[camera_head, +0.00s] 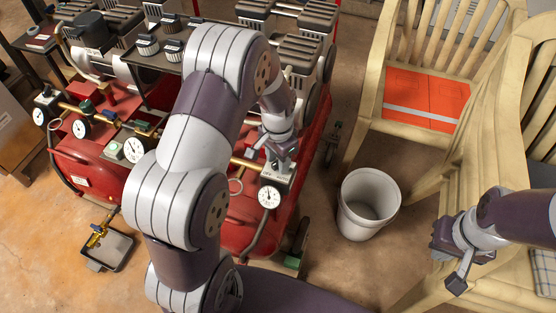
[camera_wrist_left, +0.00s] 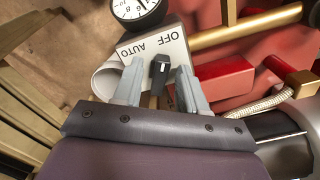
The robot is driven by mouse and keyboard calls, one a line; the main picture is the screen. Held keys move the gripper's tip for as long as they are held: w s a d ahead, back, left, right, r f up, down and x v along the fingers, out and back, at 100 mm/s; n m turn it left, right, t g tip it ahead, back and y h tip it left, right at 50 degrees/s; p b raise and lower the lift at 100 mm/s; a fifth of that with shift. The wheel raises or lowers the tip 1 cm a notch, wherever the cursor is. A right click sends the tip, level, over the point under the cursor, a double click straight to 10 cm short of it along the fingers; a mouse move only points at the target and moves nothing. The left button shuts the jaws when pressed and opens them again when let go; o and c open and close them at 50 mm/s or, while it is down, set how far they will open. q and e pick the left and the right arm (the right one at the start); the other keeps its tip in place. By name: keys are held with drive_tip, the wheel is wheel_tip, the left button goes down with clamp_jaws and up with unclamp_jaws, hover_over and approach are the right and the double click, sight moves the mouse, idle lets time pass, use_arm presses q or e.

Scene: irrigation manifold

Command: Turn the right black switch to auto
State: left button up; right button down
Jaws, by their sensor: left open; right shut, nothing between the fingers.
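The right black switch (camera_wrist_left: 160,68) shows in the left wrist view on a white plate (camera_wrist_left: 181,49) lettered OFF and AUTO. The knob is upright between the two fingers of my open left gripper (camera_wrist_left: 159,76); whether either finger touches it I cannot tell. Its pointer setting is unclear. In the head view my left gripper (camera_head: 280,158) is over the switch box (camera_head: 277,175) above a white dial gauge (camera_head: 269,196), and it mostly hides the knob. My right gripper (camera_head: 457,283) is shut and empty at the lower right, over a wooden chair.
Red tanks with compressors (camera_head: 306,40) and brass pipes surround the switch. A white bucket (camera_head: 367,205) stands on the floor to the right. Wooden chairs (camera_head: 372,75), one with an orange item (camera_head: 427,98), fill the right side. A small tray (camera_head: 108,252) lies at lower left.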

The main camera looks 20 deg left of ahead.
use_arm(q)
clamp_jaws()
drive_tip(key=shift+r+n+p, duration=0.25)
drive_tip(key=shift+n+p, duration=0.65)
drive_tip(key=shift+p, duration=0.35)
drive_tip(key=n+p, duration=0.3)
drive_tip(key=shift+d+n, duration=0.15)
drive_tip(key=shift+n, duration=0.15)
drive_tip(key=n+p, duration=0.2)
drive_tip(key=n, duration=0.1)
drive_tip(key=shift+d+f+p, duration=0.1)
drive_tip(key=shift+p, duration=0.3)
drive_tip(key=shift+d+f+n+p, duration=0.1)
drive_tip(key=shift+n+p, duration=0.7)
drive_tip(key=shift+n, duration=0.9)
